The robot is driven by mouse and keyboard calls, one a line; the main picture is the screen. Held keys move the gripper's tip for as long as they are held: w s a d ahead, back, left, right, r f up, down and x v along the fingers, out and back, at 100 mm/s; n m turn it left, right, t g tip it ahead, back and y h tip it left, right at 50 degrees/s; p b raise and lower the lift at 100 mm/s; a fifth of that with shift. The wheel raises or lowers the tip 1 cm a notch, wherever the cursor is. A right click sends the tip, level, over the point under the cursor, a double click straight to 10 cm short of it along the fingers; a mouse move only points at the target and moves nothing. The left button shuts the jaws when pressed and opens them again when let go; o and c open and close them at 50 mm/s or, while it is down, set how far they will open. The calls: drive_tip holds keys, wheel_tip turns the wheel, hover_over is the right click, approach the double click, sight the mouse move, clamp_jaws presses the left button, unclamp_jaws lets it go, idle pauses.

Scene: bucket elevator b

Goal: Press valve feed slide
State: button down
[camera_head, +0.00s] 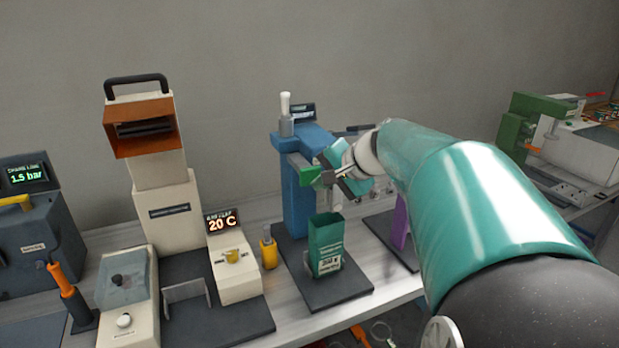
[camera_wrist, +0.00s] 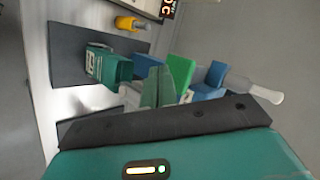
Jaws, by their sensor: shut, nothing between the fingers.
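A blue stand (camera_head: 297,195) on a dark base carries a green block (camera_head: 305,170) on its front, likely the valve feed slide. In the wrist view the green block (camera_wrist: 181,72) is just beyond my fingers, with the blue stand (camera_wrist: 213,78) behind it. My gripper (camera_head: 328,178) is shut and empty, close to the block's right side. I cannot tell whether they touch. My gripper also shows in the wrist view (camera_wrist: 158,86). A green bucket (camera_head: 326,245) with a white label stands upright below the block; it also shows in the wrist view (camera_wrist: 106,66).
A white-handled lever (camera_head: 286,110) tops the stand. A yellow cylinder (camera_head: 268,247) and a beige unit reading 20 C (camera_head: 234,266) stand to the left. A purple post (camera_head: 401,222) is partly hidden behind my arm. A green and white machine (camera_head: 565,140) is far right.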

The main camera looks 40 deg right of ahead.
drive_tip(key=shift+s+a, duration=0.25)
drive_tip(key=shift+s, duration=0.55)
drive_tip(key=shift+s+a, duration=0.25)
drive_tip(key=shift+s, duration=0.5)
drive_tip(key=shift+s+a, duration=0.25)
drive_tip(key=shift+s, duration=0.55)
drive_tip(key=s+a+f+n+g, duration=0.1)
drive_tip(key=s+a+f+n, duration=0.2)
drive_tip(key=a, duration=0.6)
drive_tip(key=s+a+f+n+g, duration=0.1)
drive_tip(key=s+a+f+n, duration=0.1)
drive_tip(key=a+n, duration=0.4)
drive_tip(key=s+a+f+n+g+h, duration=0.1)
drive_tip(key=s+a+f+n+g, duration=0.1)
drive_tip(key=a, duration=1)
wheel_tip(320, 180, down, 3)
drive_tip(key=s+n, duration=0.1)
drive_tip(key=n, duration=0.2)
drive_tip(key=shift+s+r, duration=0.2)
drive_tip(key=shift+s, duration=0.1)
